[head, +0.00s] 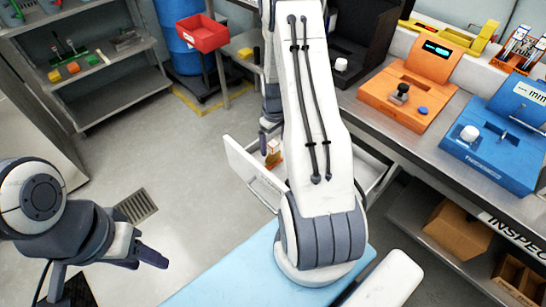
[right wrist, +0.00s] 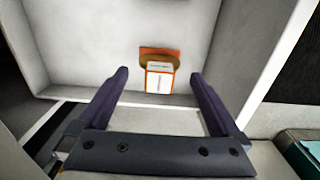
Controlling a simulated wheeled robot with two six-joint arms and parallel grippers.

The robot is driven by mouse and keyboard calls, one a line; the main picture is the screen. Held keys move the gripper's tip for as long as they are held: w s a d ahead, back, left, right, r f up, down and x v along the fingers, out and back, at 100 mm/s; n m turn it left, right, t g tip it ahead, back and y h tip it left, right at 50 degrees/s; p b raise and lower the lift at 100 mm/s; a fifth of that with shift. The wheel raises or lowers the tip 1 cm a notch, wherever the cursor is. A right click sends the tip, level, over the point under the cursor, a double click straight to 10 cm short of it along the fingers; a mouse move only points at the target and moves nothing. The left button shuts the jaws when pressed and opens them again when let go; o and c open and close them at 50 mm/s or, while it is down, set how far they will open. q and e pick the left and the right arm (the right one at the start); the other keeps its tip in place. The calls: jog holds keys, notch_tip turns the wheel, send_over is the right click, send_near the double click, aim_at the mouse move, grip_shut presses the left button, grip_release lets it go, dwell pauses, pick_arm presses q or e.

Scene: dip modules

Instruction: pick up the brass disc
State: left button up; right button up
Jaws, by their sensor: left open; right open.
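A brass-coloured rounded piece (right wrist: 177,61), seemingly the brass disc, lies in the open drawer (right wrist: 85,60) in the right wrist view. A small white and orange box (right wrist: 160,80) in front partly covers it, and an orange edge shows behind it. My right gripper (right wrist: 160,90) is open and empty; its fingers point at these things, apart from them. In the head view the right gripper (head: 266,137) is partly hidden by my right arm, at the drawer (head: 250,172). My left gripper (head: 150,257) is open and empty over the floor at lower left.
The drawer walls stand close around the right gripper. A workbench (head: 455,135) at right carries an orange device (head: 415,85) and a blue device (head: 500,140). A red bin (head: 203,33), a blue barrel (head: 178,30) and a grey shelf (head: 110,90) stand behind.

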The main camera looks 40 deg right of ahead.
aim_at(273, 153)
jog(key=f, duration=0.6)
jog(key=shift+w+f+p, duration=0.25)
jog(key=shift+w+p, duration=0.05)
jog(key=shift+w, duration=0.05)
jog(key=c, duration=1.2)
jog(key=shift+r, duration=0.15)
